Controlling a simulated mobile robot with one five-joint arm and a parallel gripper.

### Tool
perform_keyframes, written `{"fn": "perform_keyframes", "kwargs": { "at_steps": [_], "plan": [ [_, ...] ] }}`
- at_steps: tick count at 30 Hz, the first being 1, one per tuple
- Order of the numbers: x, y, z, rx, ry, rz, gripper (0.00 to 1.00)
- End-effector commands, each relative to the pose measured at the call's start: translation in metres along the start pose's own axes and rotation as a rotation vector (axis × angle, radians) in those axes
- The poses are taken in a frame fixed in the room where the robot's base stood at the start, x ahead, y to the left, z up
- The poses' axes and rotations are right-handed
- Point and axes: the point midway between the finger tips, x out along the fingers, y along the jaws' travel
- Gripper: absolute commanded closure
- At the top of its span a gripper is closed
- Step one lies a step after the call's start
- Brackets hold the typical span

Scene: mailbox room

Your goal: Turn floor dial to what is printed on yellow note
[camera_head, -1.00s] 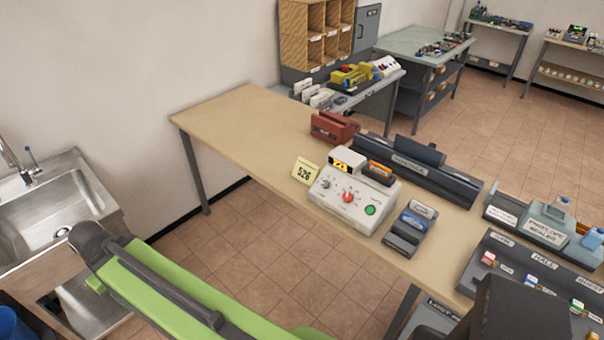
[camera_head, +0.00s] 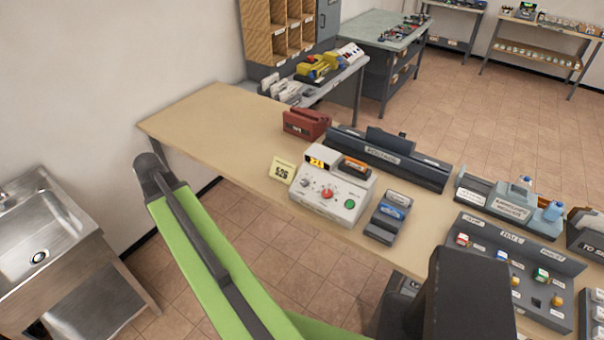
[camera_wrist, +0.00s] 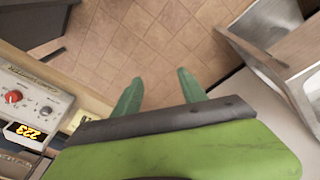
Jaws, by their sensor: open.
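A pale control box (camera_head: 334,205) stands on the wooden table with a red knob (camera_head: 327,193), a small dark knob (camera_head: 306,183), a green button (camera_head: 350,203) and a lit yellow display (camera_head: 317,162). Which knob is the floor dial I cannot tell. A yellow note (camera_head: 282,170) beside the box seems to read 526. In the wrist view the red knob (camera_wrist: 13,97) and the lit display (camera_wrist: 25,133) show at the left. My gripper (camera_wrist: 159,76) is open and empty over the floor, apart from the box. In the head view my gripper's fingers are not visible.
A grey stapler-like block with a blue top (camera_head: 390,216) stands right of the box. A red device (camera_head: 306,123) and a long dark device (camera_head: 388,158) stand behind it. A steel sink (camera_head: 45,235) is at the left. The table's left part is clear.

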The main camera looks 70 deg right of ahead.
Motion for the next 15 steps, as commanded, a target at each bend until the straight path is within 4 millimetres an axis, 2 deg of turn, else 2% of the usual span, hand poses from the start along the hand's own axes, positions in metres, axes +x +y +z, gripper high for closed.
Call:
{"fn": "perform_keyframes", "kwargs": {
  "at_steps": [1, 2, 3, 5, 6, 9, 12, 15],
  "plan": [
    [-0.012, 0.057, -0.032, 0.147, 0.017, 0.03, 0.51],
    [-0.013, 0.09, -0.046, 0.234, 0.029, 0.048, 0.51],
    [-0.015, 0.134, -0.061, 0.345, 0.046, 0.073, 0.51],
    [-0.019, 0.198, -0.076, 0.5, 0.069, 0.108, 0.51],
    [-0.021, 0.236, -0.082, 0.591, 0.084, 0.129, 0.51],
    [-0.026, 0.315, -0.086, 0.774, 0.116, 0.174, 0.51],
    [-0.029, 0.364, -0.084, 0.886, 0.136, 0.203, 0.51],
    [-0.03, 0.384, -0.082, 0.935, 0.146, 0.215, 0.51]
  ]
}}
